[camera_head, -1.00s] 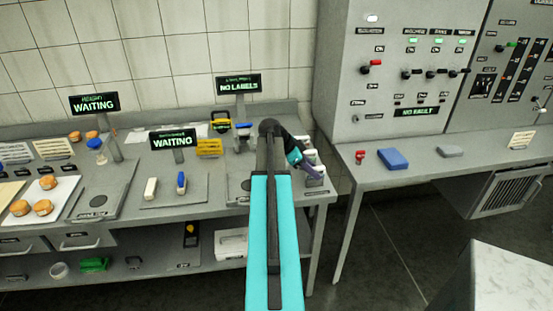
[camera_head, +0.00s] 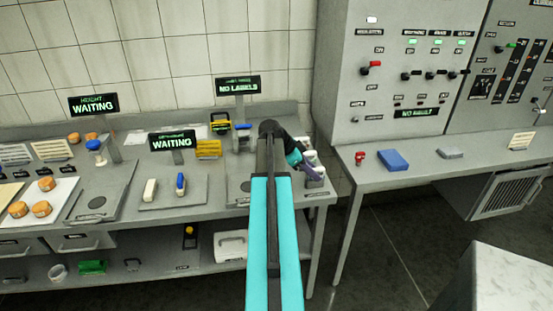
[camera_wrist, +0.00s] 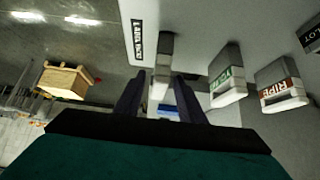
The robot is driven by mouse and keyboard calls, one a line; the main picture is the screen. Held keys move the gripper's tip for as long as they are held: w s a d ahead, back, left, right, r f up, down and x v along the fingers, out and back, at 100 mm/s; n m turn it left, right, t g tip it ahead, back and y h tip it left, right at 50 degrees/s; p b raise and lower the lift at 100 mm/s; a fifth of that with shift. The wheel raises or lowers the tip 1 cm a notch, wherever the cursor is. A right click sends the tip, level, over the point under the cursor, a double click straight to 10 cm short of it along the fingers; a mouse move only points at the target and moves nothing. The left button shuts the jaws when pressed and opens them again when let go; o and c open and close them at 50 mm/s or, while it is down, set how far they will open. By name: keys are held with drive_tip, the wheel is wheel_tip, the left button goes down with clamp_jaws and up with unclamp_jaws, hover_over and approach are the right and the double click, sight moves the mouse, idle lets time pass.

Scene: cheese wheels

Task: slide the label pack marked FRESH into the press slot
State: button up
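My gripper (camera_wrist: 160,95) points at a row of label packs at the right end of the bench; it also shows in the head view (camera_head: 308,166). Its two dark fingers are apart, with a plain grey pack (camera_wrist: 166,50) in line with the gap between them. I cannot read a mark on that pack or tell whether the fingers touch it. Beside it stand a pack with a green label (camera_wrist: 228,76), its word unclear, and a pack marked RIPE (camera_wrist: 284,93). No pack reads clearly as FRESH. A NO LABELS sign (camera_head: 238,85) stands behind a blue-topped device (camera_head: 242,128). The slot cannot be made out.
Two WAITING signs (camera_head: 172,141) (camera_head: 94,104) stand over the bench (camera_head: 130,205). Cheese wheels (camera_head: 41,209) lie at the left. A gap separates the bench from the right-hand counter (camera_head: 420,160), which carries a blue block (camera_head: 393,160). My arm hides part of the bench.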

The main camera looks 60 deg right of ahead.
clamp_jaws()
drive_tip(key=shift+r+p, duration=1)
drive_tip(key=shift+r, duration=2.35)
idle(0.6)
drive_tip(key=shift+r+p, duration=0.3)
drive_tip(key=shift+r, duration=1.1)
